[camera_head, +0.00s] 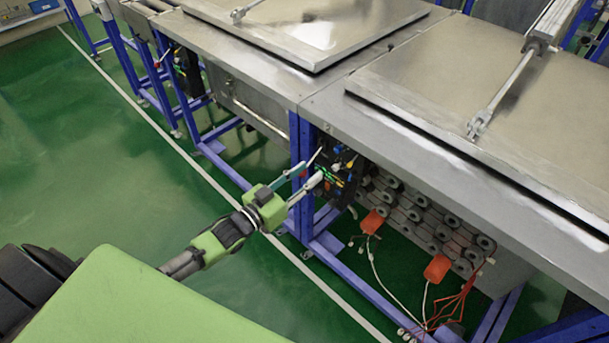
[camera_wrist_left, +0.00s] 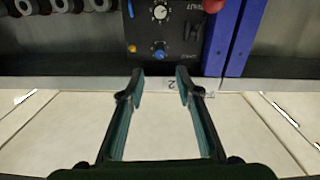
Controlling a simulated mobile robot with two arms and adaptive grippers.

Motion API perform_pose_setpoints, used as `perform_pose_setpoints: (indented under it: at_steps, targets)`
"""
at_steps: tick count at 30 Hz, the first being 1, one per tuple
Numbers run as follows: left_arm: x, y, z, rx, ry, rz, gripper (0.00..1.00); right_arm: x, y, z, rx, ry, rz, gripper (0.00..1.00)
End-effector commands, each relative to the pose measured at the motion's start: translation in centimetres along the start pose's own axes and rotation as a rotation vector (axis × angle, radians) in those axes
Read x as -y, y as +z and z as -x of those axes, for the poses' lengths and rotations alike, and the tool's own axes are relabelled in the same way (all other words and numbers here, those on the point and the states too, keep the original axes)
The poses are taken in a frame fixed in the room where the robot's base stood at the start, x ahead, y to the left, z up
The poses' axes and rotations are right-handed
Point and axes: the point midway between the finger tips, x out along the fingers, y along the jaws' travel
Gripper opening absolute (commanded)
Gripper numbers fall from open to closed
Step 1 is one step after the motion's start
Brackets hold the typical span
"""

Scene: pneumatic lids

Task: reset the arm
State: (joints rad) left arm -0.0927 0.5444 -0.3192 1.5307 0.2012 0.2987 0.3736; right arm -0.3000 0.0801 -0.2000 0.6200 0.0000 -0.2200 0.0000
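My left gripper (camera_head: 317,168) reaches out from the lower left in the head view, in front of a black control panel (camera_head: 349,166) under the steel table's edge. Its two fingers are apart with nothing between them. In the left wrist view the gripper (camera_wrist_left: 160,82) is also open and empty. The control panel (camera_wrist_left: 172,35) lies beyond the fingertips there, with a white knob (camera_wrist_left: 159,12), a blue knob (camera_wrist_left: 160,50) and a small yellow button (camera_wrist_left: 132,48). I cannot tell whether a fingertip touches the panel. My right gripper is in neither view.
Steel tanks with flat lids (camera_head: 318,28) stand in a row, with a second lid (camera_head: 455,95) nearer. Orange connectors (camera_head: 437,268) and loose cables hang below. Green floor (camera_head: 130,170) on the left is clear.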

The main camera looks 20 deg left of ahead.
Motion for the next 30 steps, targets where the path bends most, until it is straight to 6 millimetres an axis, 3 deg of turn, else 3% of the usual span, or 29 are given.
perform_pose_setpoints:
  at_steps: [16, 19, 23, 26, 30]
  targets:
    - [0.0, 0.0, 0.3, 0.001, 0.0, 0.0, 0.31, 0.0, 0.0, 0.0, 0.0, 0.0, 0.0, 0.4]
    - [0.3, 1.0, 0.5, 0.02, -0.011, -0.001, 0.31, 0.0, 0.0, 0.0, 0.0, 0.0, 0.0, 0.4]
    - [1.5, 6.0, 1.7, 0.118, -0.066, -0.007, 0.31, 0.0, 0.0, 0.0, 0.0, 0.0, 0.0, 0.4]
    - [2.6, 12.5, 4.2, 0.253, -0.129, -0.015, 0.31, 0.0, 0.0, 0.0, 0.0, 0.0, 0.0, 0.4]
    - [3.1, 22.1, 9.3, 0.469, -0.204, -0.024, 0.31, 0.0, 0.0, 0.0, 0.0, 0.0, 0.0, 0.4]
